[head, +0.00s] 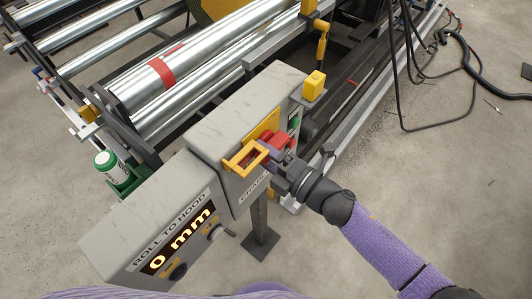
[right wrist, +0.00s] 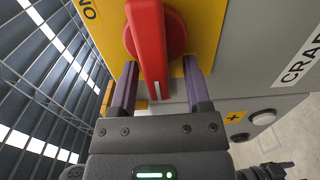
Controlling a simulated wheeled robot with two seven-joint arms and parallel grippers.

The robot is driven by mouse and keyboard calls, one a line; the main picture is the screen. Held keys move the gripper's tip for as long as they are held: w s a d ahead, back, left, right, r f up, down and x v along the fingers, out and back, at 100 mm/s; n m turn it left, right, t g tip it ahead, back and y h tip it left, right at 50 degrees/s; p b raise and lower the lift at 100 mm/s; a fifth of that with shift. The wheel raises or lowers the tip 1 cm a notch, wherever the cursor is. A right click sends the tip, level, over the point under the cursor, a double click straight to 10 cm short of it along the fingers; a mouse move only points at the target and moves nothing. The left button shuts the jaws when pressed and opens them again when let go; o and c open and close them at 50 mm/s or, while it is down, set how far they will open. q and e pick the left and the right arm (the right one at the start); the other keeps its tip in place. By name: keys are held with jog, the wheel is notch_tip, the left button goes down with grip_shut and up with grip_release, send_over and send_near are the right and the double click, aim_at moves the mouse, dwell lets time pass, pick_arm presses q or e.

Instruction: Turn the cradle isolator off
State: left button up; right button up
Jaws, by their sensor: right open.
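The cradle isolator is a red rotary handle (right wrist: 149,45) on a yellow plate (right wrist: 200,25) on the side of a grey control box (head: 232,120). In the right wrist view the handle's white-marked end points down toward my gripper, and upside-down "ON" lettering shows at the upper left of the plate. My right gripper (right wrist: 160,75) is open, with one finger on each side of the handle and visible gaps to it. In the head view my right gripper (head: 277,158) is at the box's front, partly hiding the red handle (head: 279,140). My left gripper is not in view.
A green button (head: 294,123) and a yellow-topped post (head: 314,84) are close on the right. A "ROLL TO HOOD" display box (head: 177,238) stands lower left. Black cables (head: 400,110) lie on the floor.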

jog(key=shift+s, duration=0.1)
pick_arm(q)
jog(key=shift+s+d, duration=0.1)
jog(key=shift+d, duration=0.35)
pick_arm(e)
jog(key=v, duration=0.9)
jog(key=shift+s+d, duration=0.2)
jog(key=shift+d, duration=0.15)
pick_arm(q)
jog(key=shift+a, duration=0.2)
pick_arm(e)
jog(key=shift+f, duration=0.1)
